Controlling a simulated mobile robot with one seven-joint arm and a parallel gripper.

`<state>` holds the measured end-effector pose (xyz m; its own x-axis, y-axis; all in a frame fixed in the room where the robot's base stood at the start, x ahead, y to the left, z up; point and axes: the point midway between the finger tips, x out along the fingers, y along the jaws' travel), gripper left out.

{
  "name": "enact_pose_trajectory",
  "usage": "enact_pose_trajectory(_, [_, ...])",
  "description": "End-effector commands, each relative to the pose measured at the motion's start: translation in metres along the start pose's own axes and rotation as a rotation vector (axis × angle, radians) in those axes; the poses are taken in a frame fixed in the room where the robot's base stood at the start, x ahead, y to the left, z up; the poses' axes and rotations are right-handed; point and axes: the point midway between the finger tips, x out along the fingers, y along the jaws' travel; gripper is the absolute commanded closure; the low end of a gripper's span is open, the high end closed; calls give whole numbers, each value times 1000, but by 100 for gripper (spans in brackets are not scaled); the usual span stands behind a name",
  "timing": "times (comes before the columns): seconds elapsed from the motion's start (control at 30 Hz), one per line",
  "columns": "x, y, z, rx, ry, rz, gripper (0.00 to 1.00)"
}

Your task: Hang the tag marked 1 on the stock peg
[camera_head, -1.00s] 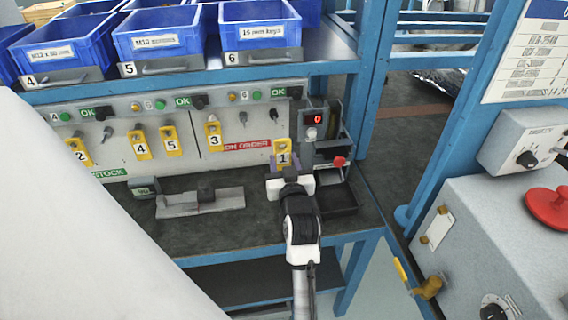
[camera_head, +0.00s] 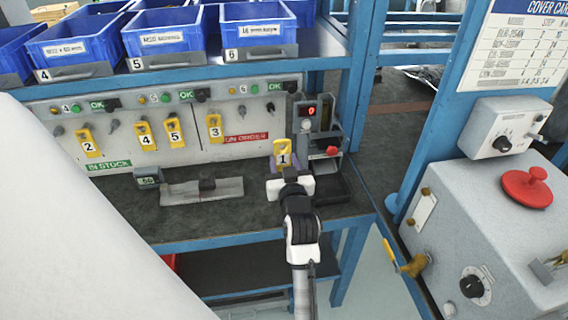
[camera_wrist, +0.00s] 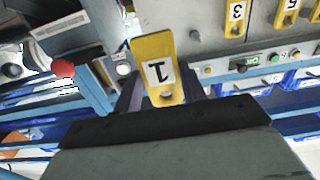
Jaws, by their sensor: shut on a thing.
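The yellow tag marked 1 (camera_head: 283,153) is held upright in my gripper (camera_head: 284,169), which is shut on it. In the wrist view the tag (camera_wrist: 156,72) shows upside down between the fingers. My gripper is in front of the right end of the peg panel, above the bench. The panel carries a green "IN STOCK" label (camera_head: 109,166) at the lower left and a red "ON ORDER" label (camera_head: 246,138) at the right. Tags 2 (camera_head: 90,142), 4 (camera_head: 146,137), 5 (camera_head: 175,133) and 3 (camera_head: 215,129) hang on the panel. Some pegs are bare.
Blue bins (camera_head: 255,31) stand on the shelf above. A device with a red display (camera_head: 311,112) and red knob stands just right of my gripper. A grey block (camera_head: 207,183) lies on the bench.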

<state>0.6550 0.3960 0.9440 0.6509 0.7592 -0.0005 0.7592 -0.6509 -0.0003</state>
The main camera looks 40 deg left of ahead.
Motion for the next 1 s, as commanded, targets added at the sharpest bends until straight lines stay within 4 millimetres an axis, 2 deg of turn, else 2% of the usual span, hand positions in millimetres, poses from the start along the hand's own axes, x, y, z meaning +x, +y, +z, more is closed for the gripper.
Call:
enact_pose_trajectory(0.27, [-2,0,0,0,1,0,81])
enact_pose_trajectory(1.0, [-38,0,1,1,0,0,81])
